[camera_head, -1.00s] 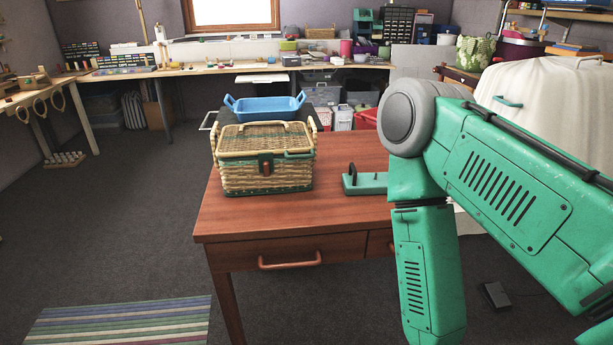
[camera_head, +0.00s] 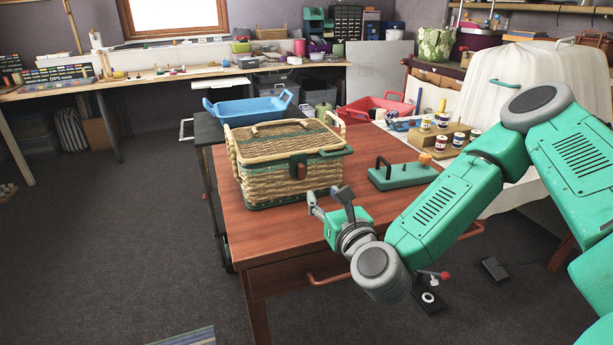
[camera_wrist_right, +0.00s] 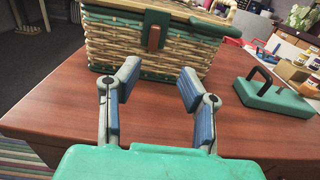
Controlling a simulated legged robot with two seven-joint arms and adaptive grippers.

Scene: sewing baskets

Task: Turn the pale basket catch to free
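The pale wicker basket (camera_head: 270,185) with green trim stands on the wooden table, lid closed. Its catch (camera_head: 301,170), a small reddish-brown piece, sits on the front under the green rim. In the right wrist view the catch (camera_wrist_right: 154,37) hangs about upright on the front, ahead of the fingers. My right gripper (camera_head: 327,197) is in front of the basket's lower front, apart from it. In the right wrist view its two blue-padded fingers (camera_wrist_right: 160,90) are spread with nothing between them. My left gripper is not in view.
A green block with a dark handle (camera_head: 403,175) lies right of the basket. A stepped rack of spools (camera_head: 440,135) and a red tray (camera_head: 380,108) stand behind it. A blue basket (camera_head: 250,110) sits behind on the left. The tabletop (camera_head: 285,235) before the basket is clear.

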